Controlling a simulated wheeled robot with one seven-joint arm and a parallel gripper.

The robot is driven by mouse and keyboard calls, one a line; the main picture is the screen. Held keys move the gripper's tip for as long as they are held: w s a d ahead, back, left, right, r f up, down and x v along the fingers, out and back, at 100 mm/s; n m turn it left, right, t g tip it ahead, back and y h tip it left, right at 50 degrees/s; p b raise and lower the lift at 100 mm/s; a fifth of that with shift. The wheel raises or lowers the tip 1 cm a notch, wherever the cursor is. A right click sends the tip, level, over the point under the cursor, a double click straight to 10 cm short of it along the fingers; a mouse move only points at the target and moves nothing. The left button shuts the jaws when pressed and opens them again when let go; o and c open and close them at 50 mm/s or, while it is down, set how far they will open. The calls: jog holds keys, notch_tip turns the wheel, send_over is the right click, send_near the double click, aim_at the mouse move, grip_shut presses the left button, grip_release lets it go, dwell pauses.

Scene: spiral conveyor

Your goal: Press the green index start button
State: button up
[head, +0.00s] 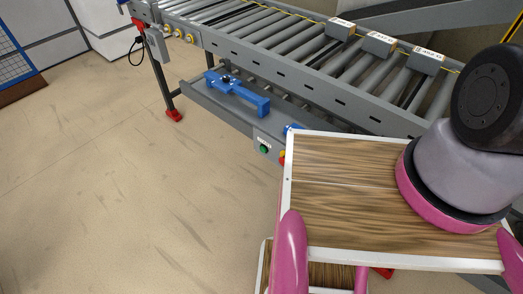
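The green button (264,149) sits on a small grey control panel (258,138) on the side of the conveyor's lower frame, near the picture's middle. A small label shows just above it. A red and yellow button (282,157) is to its right, partly hidden by the wooden-topped board in front. My gripper is not in view, so I cannot see where it is relative to the green button.
The roller conveyor (240,45) runs across the back, with several grey boxes (378,43) on it. A blue bracket (236,92) lies on the lower shelf. A white-edged wooden board (340,195) fills the front right. The floor (120,200) at left is clear.

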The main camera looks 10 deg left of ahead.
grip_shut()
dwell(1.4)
